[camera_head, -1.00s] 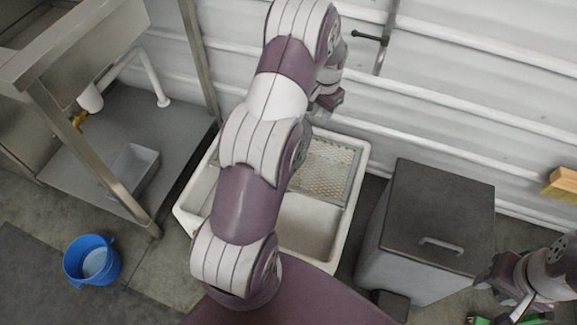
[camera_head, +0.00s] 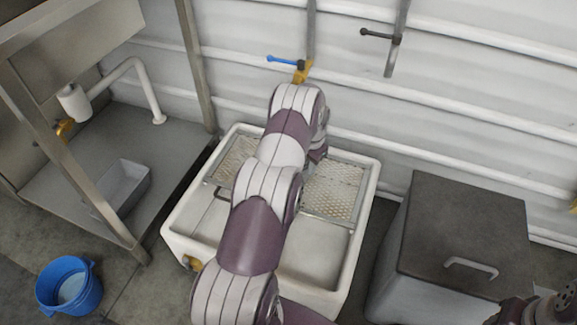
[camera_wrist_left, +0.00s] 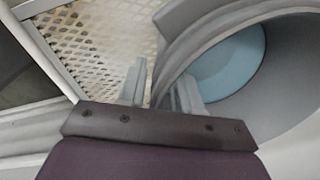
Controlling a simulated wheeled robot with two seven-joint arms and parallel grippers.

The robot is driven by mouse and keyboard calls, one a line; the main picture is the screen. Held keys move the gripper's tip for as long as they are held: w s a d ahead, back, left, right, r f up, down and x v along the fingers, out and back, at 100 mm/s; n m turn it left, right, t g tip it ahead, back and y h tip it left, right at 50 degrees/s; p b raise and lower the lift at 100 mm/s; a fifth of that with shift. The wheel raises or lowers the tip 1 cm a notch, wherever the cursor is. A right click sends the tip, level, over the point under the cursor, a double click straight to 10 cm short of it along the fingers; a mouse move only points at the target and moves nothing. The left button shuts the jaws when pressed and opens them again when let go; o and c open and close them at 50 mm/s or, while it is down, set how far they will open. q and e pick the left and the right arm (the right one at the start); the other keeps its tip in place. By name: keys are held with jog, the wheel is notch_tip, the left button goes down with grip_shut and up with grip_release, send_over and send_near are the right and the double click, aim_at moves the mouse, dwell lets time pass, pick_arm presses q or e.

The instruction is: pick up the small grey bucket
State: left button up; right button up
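The small grey bucket (camera_wrist_left: 178,45) fills the right of the left wrist view, close up, with its curved rim and a pale blue round area (camera_wrist_left: 232,62) inside. My left gripper (camera_wrist_left: 162,88) is open at the bucket's near edge. One finger is outside over the mesh and the other is at the inner side, with the rim between them. A gap shows beside the outer finger. In the head view my left arm hides the bucket, and the gripper end (camera_head: 318,154) shows only in part over the sink.
A white sink (camera_head: 353,250) with mesh racks (camera_head: 333,190) lies under my left arm. A blue bucket (camera_head: 70,287) stands on the floor at left, near a steel table with a grey tub (camera_head: 124,187). A dark-lidded bin (camera_head: 465,225) stands at right.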

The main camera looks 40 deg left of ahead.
pick_arm(q)
jog(key=shift+a+f, duration=0.1)
jog(key=shift+f, duration=0.6)
jog(key=shift+r, duration=0.2)
grip_shut()
dwell(0.5)
jog(key=shift+w+r, duration=0.1)
